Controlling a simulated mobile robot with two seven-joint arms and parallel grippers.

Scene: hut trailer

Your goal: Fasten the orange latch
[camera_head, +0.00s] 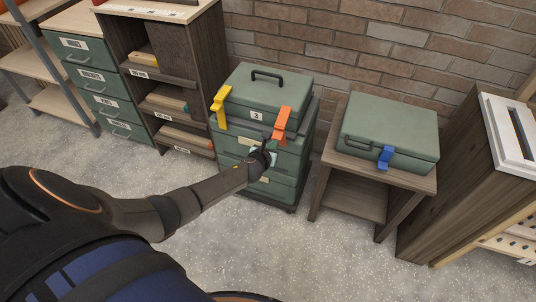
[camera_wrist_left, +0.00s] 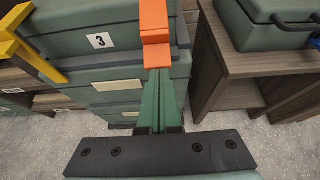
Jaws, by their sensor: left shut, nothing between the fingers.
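The orange latch (camera_head: 282,122) is on the front right of a green toolbox (camera_head: 262,88) labelled 3, which sits on top of a green drawer unit. Its flap stands out from the front rather than lying flat, as far as I can tell. My left gripper (camera_head: 268,150) is just below the latch, in front of the unit. In the left wrist view the shut green fingers (camera_wrist_left: 160,78) point up to the lower end of the orange latch (camera_wrist_left: 154,25), very close to it; I cannot tell if they touch. My right gripper is not in view.
A yellow latch (camera_head: 219,106) sticks out at the toolbox's left corner. To the right, another green case (camera_head: 390,128) with a blue latch (camera_head: 386,157) lies on a wooden stand (camera_head: 355,190). A wooden shelf (camera_head: 175,75) stands left. The floor in front is clear.

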